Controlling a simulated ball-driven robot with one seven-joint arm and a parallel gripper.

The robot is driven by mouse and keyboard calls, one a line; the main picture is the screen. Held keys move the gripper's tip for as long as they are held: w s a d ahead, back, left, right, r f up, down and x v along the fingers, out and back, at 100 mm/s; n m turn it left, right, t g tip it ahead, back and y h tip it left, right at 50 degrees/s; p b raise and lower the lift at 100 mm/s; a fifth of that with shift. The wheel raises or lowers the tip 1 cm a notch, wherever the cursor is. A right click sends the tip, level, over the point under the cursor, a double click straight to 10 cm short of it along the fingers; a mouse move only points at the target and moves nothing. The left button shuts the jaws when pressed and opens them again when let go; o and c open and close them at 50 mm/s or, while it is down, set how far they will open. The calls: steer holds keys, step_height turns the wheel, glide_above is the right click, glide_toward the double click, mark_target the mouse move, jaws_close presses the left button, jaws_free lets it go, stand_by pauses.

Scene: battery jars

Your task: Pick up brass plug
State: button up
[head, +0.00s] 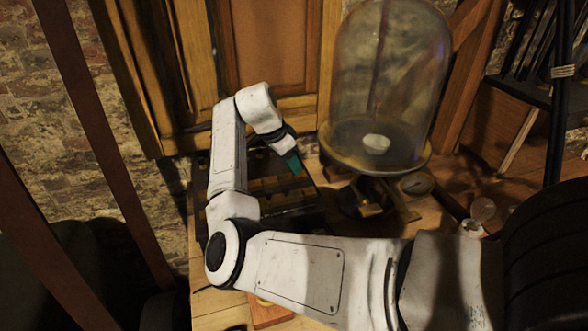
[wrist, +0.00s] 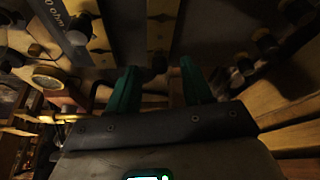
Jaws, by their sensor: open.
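My gripper (head: 292,162) shows its teal fingers over a dark box with brass strips (head: 268,186) in the head view. In the wrist view my gripper (wrist: 160,78) is open, its two green fingers apart with nothing held. Brass bars (wrist: 161,15) and a grey plate marked in ohm (wrist: 58,22) lie beyond the fingertips. A dark round plug-like knob (wrist: 160,62) appears in the gap between the fingertips; I cannot tell its depth. Other dark knobs (wrist: 76,38) stand on the bars at left. The picture is too dim to tell which is the brass plug.
A large glass bell jar (head: 390,70) on a stand rises close to the right of my gripper. A wooden panelled door (head: 275,45) is behind.

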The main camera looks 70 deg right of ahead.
steer(key=shift+x, duration=1.25)
steer(key=shift+c, duration=0.5)
jaws_close()
